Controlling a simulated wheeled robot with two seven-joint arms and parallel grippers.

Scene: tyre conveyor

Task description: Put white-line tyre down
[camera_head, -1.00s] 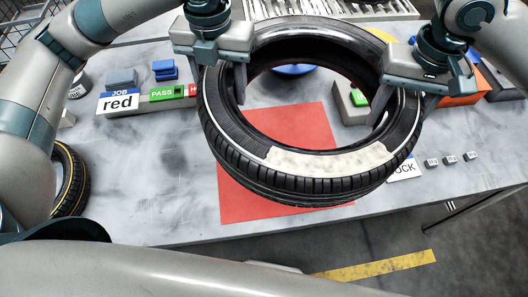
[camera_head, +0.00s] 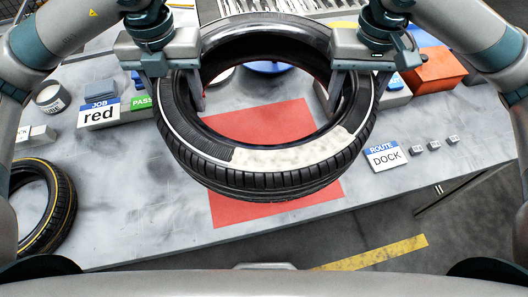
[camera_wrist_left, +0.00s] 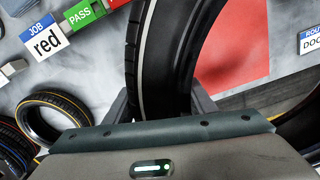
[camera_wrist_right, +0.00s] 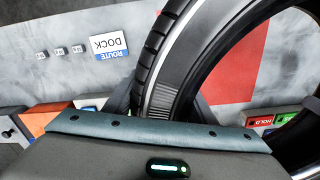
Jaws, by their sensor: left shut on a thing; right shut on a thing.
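The white-line tyre (camera_head: 275,182) is a large black tyre with a white ring on its sidewall and a pale patch at the front. It is held over the red mat (camera_head: 225,208) on the grey table; I cannot tell the exact gap beneath it. My left gripper (camera_head: 178,90) is shut on its left wall, and the tyre passes between the fingers in the left wrist view (camera_wrist_left: 165,70). My right gripper (camera_head: 350,85) is shut on its right wall, as the right wrist view also shows on the tyre (camera_wrist_right: 175,60).
A yellow-line tyre (camera_head: 62,205) lies at the left. A JOB red sign (camera_head: 98,114) and a green PASS block (camera_head: 142,103) stand behind it. A ROUTE DOCK card (camera_head: 385,156) and small blocks lie right. An orange box (camera_head: 433,70) is at the back right. The table's front edge is close.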

